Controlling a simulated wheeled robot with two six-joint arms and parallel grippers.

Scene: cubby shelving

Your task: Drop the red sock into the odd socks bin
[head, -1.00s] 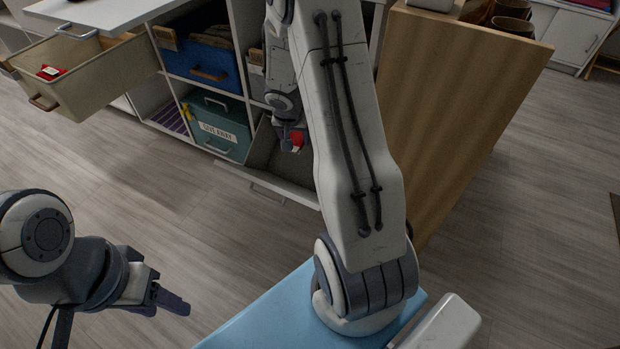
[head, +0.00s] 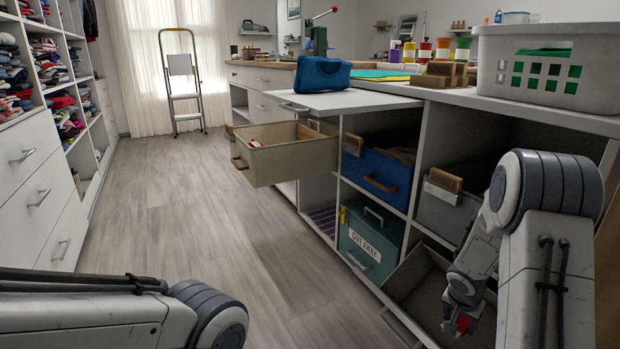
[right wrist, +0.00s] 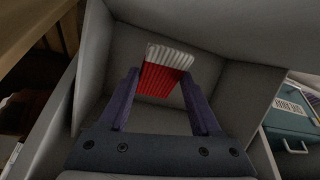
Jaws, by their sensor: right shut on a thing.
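My right gripper (head: 459,322) is shut on the red sock (head: 464,323). In the right wrist view the sock (right wrist: 165,72) hangs between the two fingertips (right wrist: 160,88), with its pale ribbed cuff uppermost in the picture. The gripper is at the mouth of a tilted-open grey bin (head: 421,289) at the bottom of the shelving, and the bin's inside walls surround the sock in the right wrist view (right wrist: 234,88). No label shows on this bin, so I cannot read its name. My left gripper is out of view; only its arm shows.
A teal bin labelled "GIVE AWAY" (head: 371,240) stands left of the grey bin, with a blue bin (head: 377,178) above. A beige drawer (head: 291,163) juts out over the floor. A white basket (head: 550,71) stands on the counter. The floor at left is clear.

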